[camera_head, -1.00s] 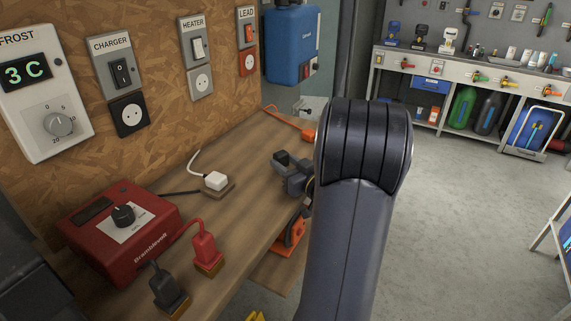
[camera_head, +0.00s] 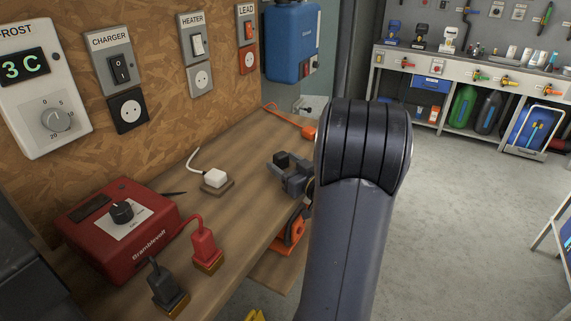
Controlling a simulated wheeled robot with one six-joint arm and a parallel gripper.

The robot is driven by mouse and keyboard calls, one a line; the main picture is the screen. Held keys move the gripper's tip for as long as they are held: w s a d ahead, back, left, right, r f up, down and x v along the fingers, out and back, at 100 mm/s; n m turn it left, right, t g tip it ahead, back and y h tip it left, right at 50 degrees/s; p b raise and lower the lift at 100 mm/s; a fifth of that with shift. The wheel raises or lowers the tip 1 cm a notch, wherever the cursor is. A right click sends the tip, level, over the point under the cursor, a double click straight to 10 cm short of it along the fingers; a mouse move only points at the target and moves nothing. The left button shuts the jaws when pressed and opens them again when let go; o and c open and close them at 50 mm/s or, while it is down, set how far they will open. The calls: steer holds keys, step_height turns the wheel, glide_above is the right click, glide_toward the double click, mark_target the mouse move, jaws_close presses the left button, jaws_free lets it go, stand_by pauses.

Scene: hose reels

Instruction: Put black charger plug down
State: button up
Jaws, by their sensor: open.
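A black plug (camera_head: 168,287) with a thin upright cable stub stands on a small brown rest at the bench's front left. My gripper (camera_head: 284,172) is open over the bench, right of the white plug (camera_head: 215,178) and well apart from the black plug. The gripper is partly hidden behind my own arm. A dark block shows at its fingers; I cannot tell whether it is a fingertip or something else. The black charger socket (camera_head: 128,111) on the wall is empty, below the charger switch (camera_head: 121,69).
A red Bramblevolt box (camera_head: 119,230) and a red plug (camera_head: 204,247) stand near the black plug. An orange plug (camera_head: 309,131) lies at the bench's far end. The wooden bench (camera_head: 240,215) is clear between the white plug and its front edge.

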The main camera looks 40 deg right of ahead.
steer(key=shift+r+p, duration=0.35)
steer(key=shift+r, duration=0.05)
steer(key=shift+s+r, duration=0.2)
steer(key=shift+r, duration=0.15)
steer(key=s, duration=1.1)
steer(key=shift+s+f+p, duration=0.15)
steer(key=shift+s+p, duration=0.2)
steer(key=shift+w, duration=0.1)
steer(key=w, duration=0.8)
steer(key=w+b, duration=0.1)
steer(key=w, duration=0.2)
steer(key=shift+w+f, duration=0.35)
steer(key=shift+w, duration=0.05)
steer(key=shift+f, duration=0.3)
steer(key=shift+r, duration=0.1)
